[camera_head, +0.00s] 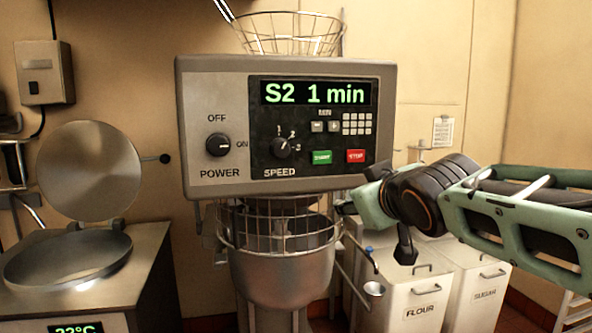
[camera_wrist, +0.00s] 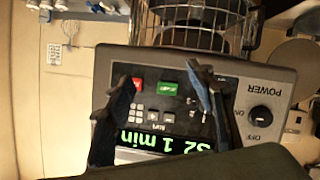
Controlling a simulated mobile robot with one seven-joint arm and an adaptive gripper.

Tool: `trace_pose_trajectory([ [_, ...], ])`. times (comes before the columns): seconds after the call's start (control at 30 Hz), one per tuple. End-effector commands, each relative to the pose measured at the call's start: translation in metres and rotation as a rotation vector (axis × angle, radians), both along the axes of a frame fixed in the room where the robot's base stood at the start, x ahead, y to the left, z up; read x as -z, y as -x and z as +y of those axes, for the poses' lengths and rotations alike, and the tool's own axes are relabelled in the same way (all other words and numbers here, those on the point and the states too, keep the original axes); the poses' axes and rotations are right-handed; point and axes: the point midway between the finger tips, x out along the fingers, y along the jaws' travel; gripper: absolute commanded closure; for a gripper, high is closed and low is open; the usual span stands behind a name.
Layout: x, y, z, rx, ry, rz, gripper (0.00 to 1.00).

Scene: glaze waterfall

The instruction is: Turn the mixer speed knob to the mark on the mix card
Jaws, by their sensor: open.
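The speed knob (camera_head: 281,148) is a dark round knob on the black panel of the grey mixer control box (camera_head: 290,188), with marks 1, 2 and 3 around it. Its pointer is too small to read surely. The lit display (camera_head: 315,93) reads "S2 1 min". A small white card (camera_head: 443,131) hangs on the back wall; its writing is illegible. My gripper (camera_head: 350,203) is right of and below the knob, apart from it. In the wrist view, upside down, my open gripper (camera_wrist: 158,74) faces the panel, and its right finger hides the speed knob's area.
The power knob (camera_head: 218,145) sits left of the speed knob, its mark toward ON. Green start (camera_head: 321,157) and red stop (camera_head: 356,156) buttons lie to the right. The wire-guarded bowl (camera_head: 280,268) is below. White flour (camera_head: 418,300) and sugar bins stand right.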

Motion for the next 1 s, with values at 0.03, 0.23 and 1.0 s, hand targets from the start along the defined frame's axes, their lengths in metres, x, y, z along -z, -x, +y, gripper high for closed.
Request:
trace_pose_trajectory([
  [0.03, -0.002, -0.019, 0.022, -0.058, 0.032, -0.071, 0.50],
  [0.23, -0.045, -0.054, 0.088, -0.232, 0.136, -0.305, 0.50],
  [1.0, -0.066, -0.117, 0.141, -0.307, 0.182, -0.394, 0.50],
])
